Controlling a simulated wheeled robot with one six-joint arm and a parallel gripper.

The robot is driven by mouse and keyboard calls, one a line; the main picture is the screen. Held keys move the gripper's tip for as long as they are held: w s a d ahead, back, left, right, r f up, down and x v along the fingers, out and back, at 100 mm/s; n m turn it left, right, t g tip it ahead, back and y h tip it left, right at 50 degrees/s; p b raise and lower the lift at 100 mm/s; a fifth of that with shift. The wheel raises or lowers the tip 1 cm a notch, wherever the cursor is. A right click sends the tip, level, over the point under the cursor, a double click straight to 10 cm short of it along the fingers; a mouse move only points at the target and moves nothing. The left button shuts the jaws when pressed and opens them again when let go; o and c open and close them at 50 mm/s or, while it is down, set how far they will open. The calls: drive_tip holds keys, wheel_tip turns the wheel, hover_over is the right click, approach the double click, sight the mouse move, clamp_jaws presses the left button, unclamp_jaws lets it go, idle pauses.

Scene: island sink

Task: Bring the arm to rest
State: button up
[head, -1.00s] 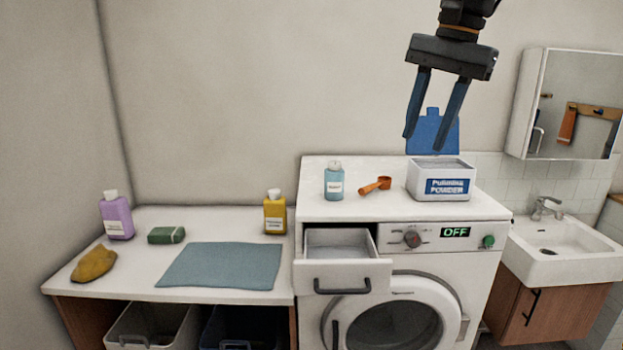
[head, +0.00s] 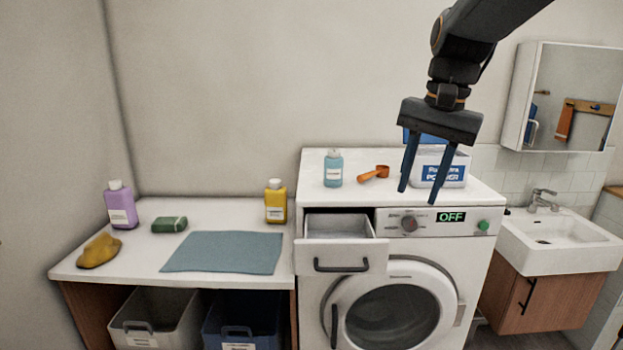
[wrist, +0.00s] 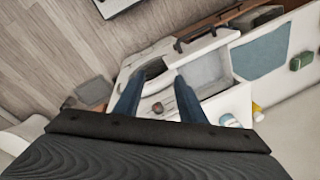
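My gripper (head: 420,188) hangs pointing down in front of the washing machine (head: 470,270), with its fingers apart and nothing between them. In the wrist view the two blue fingers (wrist: 155,100) are also spread and empty. In the head view the fingers partly cover the white powder box (head: 455,172) and its blue lid. An orange scoop (head: 374,174) lies on the machine top, left of the fingers. The detergent drawer (head: 340,228) is pulled out, and its visible inside looks empty.
A light blue bottle (head: 333,169) stands on the machine top. The counter (head: 150,265) at left holds a purple bottle (head: 121,206), a green sponge (head: 169,225), a yellow bottle (head: 276,202), a yellow cloth (head: 99,251) and a blue mat (head: 222,252). A sink (head: 560,245) and mirror cabinet (head: 565,95) are at right.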

drive_tip(key=s+f+n+b, duration=0.2)
drive_tip(key=s+f, duration=0.1)
drive_tip(key=f, duration=0.8)
drive_tip(key=s+f+n+b, duration=0.2)
drive_tip(key=s+f, duration=0.2)
drive_tip(key=f, duration=0.6)
drive_tip(key=s+f+n+h+b, duration=0.1)
drive_tip(key=s+f+n+b, duration=0.1)
drive_tip(key=f, duration=0.9)
drive_tip(key=shift+s+a+f+n+b, duration=0.4)
drive_tip(key=shift+s+b, duration=0.1)
drive_tip(key=shift+s, duration=0.75)
drive_tip(key=shift+d+r, duration=0.1)
drive_tip(key=shift+c, duration=0.3)
